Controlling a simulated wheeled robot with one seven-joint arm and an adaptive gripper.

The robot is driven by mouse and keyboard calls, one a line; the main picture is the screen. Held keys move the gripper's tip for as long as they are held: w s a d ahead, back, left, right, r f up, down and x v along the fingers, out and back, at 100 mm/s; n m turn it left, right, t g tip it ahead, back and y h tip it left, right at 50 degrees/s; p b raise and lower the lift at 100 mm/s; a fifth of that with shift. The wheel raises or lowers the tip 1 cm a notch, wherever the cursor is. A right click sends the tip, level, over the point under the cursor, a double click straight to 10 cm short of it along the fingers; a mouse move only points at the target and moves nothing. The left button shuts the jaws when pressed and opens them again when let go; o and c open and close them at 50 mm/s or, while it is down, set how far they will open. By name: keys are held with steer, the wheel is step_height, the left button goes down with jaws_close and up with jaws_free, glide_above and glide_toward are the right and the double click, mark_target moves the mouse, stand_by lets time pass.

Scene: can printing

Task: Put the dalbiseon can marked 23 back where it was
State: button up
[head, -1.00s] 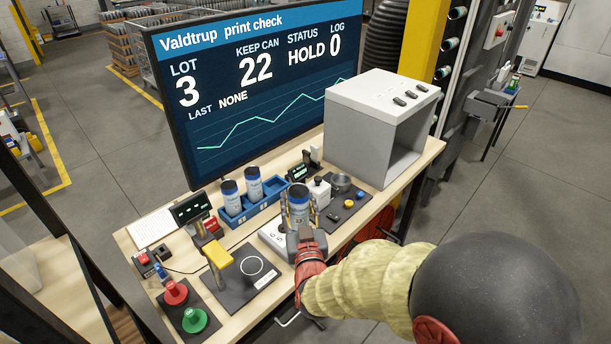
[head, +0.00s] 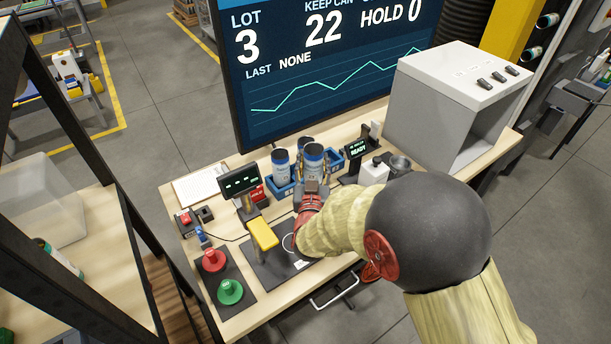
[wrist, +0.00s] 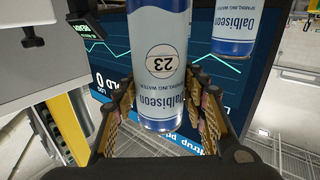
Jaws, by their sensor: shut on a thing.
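My gripper (head: 313,180) is shut on a blue and white Dalbiseon can (head: 313,158). In the wrist view the same can (wrist: 160,60) shows upside down with the number 23 on a round label, between the two fingers (wrist: 160,115). In the head view it is at the blue rack (head: 280,196), overlapping its middle. I cannot tell whether it is in a slot or above it. A second can (head: 281,166) stands in the rack's left part, and shows in the wrist view (wrist: 236,25). A third dark-topped can (head: 305,143) is mostly hidden behind the held one.
A small READY display (head: 356,150) and a white bottle-like item (head: 374,172) stand right of the rack. A grey box (head: 450,105) stands further right. The large screen (head: 320,70) rises behind. Red (head: 214,260) and green (head: 230,291) buttons sit at front left.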

step_height(320, 180, down, 8)
steer(key=w+a+b, duration=0.2)
steer(key=a, duration=0.1)
steer(key=shift+r, duration=0.25)
steer(key=shift+d+f, duration=0.1)
steer(key=shift+f, duration=0.15)
steer(key=o, duration=0.5)
steer(key=shift+r, duration=0.25)
steer(key=s, duration=0.4)
steer(key=s+p, duration=0.1)
steer(key=s, duration=0.7)
steer(key=shift+a+p, duration=0.3)
steer(key=shift+p, duration=0.1)
